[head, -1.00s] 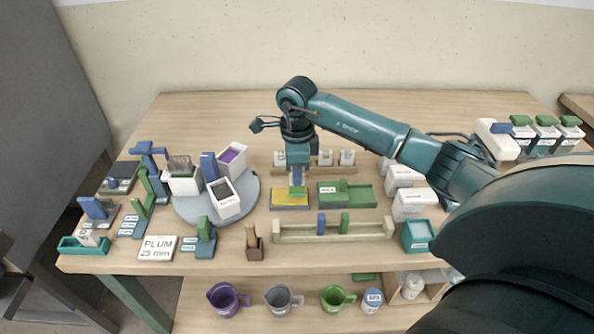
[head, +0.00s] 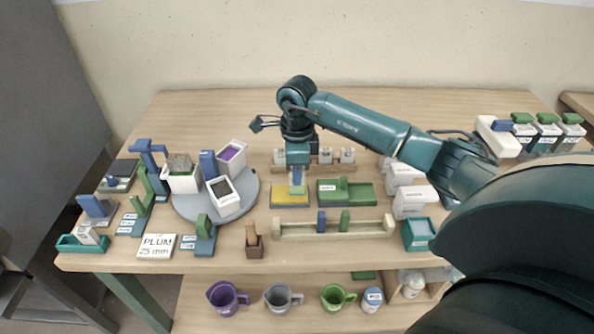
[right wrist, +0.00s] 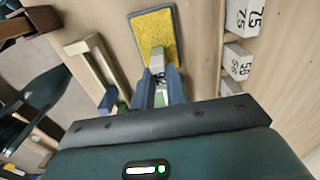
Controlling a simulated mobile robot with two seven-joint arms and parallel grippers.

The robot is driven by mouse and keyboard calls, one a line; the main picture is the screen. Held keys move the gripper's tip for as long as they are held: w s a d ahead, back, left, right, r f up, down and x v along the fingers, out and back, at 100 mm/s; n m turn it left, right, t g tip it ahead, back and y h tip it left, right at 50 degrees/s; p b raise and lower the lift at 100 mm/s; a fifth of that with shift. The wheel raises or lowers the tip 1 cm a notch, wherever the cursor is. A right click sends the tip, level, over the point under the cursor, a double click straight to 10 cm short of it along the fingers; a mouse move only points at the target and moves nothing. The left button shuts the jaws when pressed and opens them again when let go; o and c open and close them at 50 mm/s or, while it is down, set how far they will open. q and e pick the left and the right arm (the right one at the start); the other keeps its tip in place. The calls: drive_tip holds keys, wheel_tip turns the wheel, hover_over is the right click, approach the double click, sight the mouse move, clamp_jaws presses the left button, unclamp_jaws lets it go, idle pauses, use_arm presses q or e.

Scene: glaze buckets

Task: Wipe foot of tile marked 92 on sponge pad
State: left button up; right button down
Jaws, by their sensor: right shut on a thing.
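The yellow sponge pad (head: 282,198) lies in a grey tray at the middle of the table; it also shows in the right wrist view (right wrist: 154,32). My right gripper (head: 297,178) points down over the pad's back edge. In the right wrist view its blue fingers (right wrist: 160,88) are shut on a small pale tile (right wrist: 157,62), its far end over the near part of the pad. Its marking is too small to read, and I cannot tell whether its foot touches the sponge. My left gripper is not in view.
A green block tray (head: 362,196) sits right of the pad, and a wooden rail (head: 300,232) with blue and green pieces in front. Behind is a rack with white numbered tiles (head: 347,156). A grey turntable (head: 190,210) with bins stands left; white boxes (head: 410,203) stand right.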

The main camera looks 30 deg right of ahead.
drive_tip(key=shift+a, duration=0.1)
idle(0.3)
drive_tip(key=shift+w+a, duration=0.45)
drive_tip(key=shift+a, duration=0.3)
drive_tip(key=shift+w+a, duration=0.1)
drive_tip(key=shift+w+a+b, duration=0.3)
drive_tip(key=shift+w+a, duration=0.1)
drive_tip(key=shift+a, duration=0.2)
drive_tip(key=shift+d, duration=0.1)
drive_tip(key=shift+s+d, duration=0.5)
drive_tip(key=shift+d, duration=0.25)
drive_tip(key=shift+s+d, duration=0.45)
drive_tip(key=shift+d, duration=0.25)
drive_tip(key=shift+a, duration=0.1)
